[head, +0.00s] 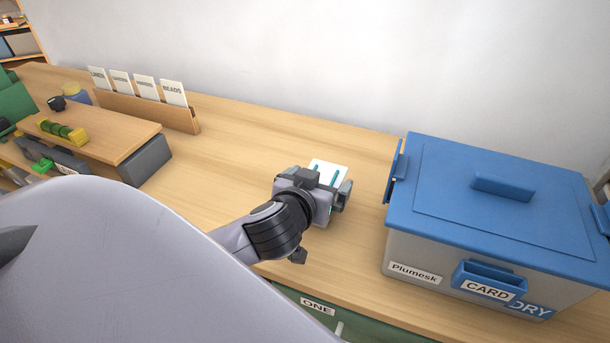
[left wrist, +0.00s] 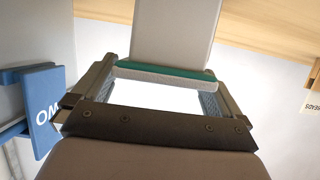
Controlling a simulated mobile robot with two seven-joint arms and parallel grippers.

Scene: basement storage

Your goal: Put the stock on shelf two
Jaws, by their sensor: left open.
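My left gripper (head: 327,187) is open over the wooden counter, with a white piece with teal stripes (head: 328,168) just beyond it, partly hidden by the fingers. In the left wrist view, the gripper's (left wrist: 160,80) two fingers stand apart, with a pale flat piece and a teal-edged strip (left wrist: 165,78) at or between their tips; I cannot tell whether they touch it. A label reading ONE (head: 318,306) is on a green front below the counter edge. No label reading two is legible. My right gripper is not in view.
A grey bin with a blue lid (head: 500,190), labelled Plumesk and CARD, stands at the right. A wooden rack of labelled cards (head: 150,108), one reading BEADS, stands at the back left. A low wooden stand (head: 115,132) carries small items. The counter between is mostly clear.

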